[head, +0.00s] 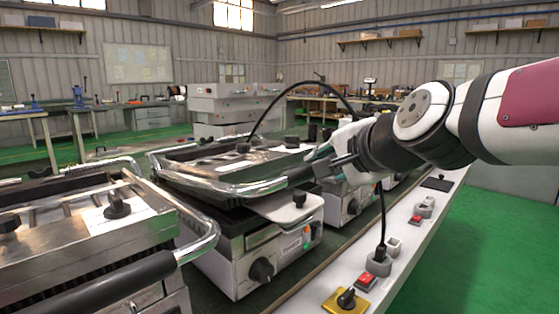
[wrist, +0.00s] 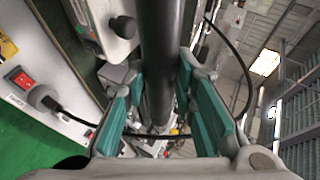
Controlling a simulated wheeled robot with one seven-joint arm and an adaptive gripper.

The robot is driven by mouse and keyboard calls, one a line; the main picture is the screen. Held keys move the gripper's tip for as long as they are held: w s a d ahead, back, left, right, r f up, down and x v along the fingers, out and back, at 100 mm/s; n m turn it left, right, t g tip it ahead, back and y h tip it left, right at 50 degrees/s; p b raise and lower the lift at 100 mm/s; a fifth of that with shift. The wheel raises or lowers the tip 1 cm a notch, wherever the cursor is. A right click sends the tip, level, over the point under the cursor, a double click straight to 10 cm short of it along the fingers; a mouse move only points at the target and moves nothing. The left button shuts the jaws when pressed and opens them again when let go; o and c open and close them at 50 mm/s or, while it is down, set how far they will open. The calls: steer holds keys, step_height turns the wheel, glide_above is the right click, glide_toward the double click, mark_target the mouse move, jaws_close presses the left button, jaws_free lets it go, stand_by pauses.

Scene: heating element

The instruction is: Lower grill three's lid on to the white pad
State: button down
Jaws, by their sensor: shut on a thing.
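The grill in the middle of the head view, which I take to be grill three, has its ribbed lid (head: 225,160) raised a little above the lower body (head: 270,260). A chrome arm (head: 235,190) runs round the lid to a dark handle. My gripper (head: 322,168) is shut on this handle (wrist: 160,60), a black bar between the teal finger pads (wrist: 160,105). Part of the handle is hidden by my gripper.
Another grill (head: 90,240) stands close at left with its lid handle sticking forward. More grills stand behind my gripper. A black cable (head: 381,215) drops to a socket on the white bench edge (head: 345,275), near red switches and a yellow knob box. Green floor lies clear at right.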

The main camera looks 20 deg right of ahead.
steer(key=shift+s+d+f+b, duration=0.1)
steer(key=shift+s+f+b, duration=0.1)
steer(key=shift+f+b, duration=0.7)
steer(key=shift+s+f+b, duration=0.15)
steer(key=shift+f+b, duration=0.25)
steer(key=shift+f, duration=0.95)
steer(key=c, duration=1.3)
jaws_free()
steer(key=shift+d, duration=0.1)
steer(key=shift+c, duration=0.2)
steer(key=shift+r, duration=0.25)
steer(key=v, duration=1.2)
